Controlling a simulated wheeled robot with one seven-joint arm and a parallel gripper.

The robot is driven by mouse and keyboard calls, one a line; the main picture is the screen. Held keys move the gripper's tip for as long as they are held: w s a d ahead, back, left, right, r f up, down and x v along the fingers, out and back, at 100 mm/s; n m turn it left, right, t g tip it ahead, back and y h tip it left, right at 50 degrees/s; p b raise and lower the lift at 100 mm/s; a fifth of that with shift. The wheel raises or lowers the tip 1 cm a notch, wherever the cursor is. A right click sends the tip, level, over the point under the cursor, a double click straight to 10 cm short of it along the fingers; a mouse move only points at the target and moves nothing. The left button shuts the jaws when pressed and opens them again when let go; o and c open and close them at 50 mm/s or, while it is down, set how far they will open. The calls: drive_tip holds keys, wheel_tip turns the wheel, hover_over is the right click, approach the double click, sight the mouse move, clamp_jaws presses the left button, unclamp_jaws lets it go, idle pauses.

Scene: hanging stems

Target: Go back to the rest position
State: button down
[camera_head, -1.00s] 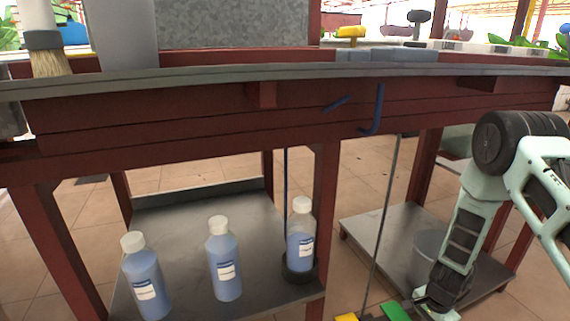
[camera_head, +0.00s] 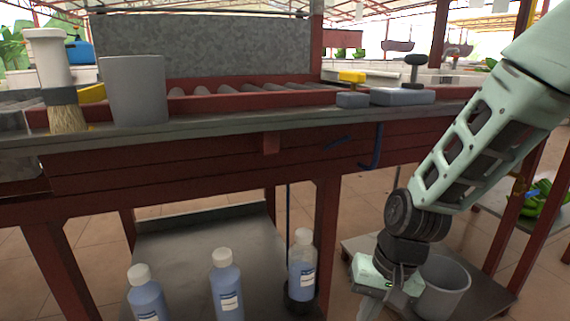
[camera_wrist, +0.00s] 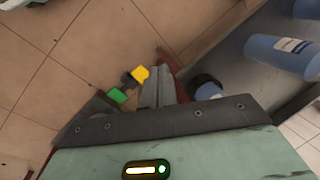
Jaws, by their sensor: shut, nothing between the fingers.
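My arm hangs down at the right of the head view, with my gripper (camera_head: 370,304) at its lower end, low beside the bench's lower shelves. In the wrist view my gripper (camera_wrist: 158,80) has its fingers together with nothing between them. A yellow piece (camera_wrist: 140,74) and a green piece (camera_wrist: 117,95) show just left of the fingers in that view, over the tiled floor. I cannot tell how far below the fingers they are.
A red-framed bench (camera_head: 200,172) spans the view. Several things stand on it, including a grey cup (camera_head: 134,90). Blue bottles (camera_head: 227,287) stand on a lower shelf (camera_head: 190,240) left of my gripper. A grey bucket (camera_head: 446,290) is close to its right.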

drive_tip(key=s+r+n+h+p, duration=0.25)
drive_tip(key=s+r+n, duration=0.65)
drive_tip(key=s+r, duration=0.55)
wheel_tip(320, 180, up, 36)
drive_tip(key=s+p, duration=0.1)
drive_tip(key=p, duration=3.7)
drive_tip(key=shift+s+a, duration=0.15)
drive_tip(key=shift+a, duration=0.15)
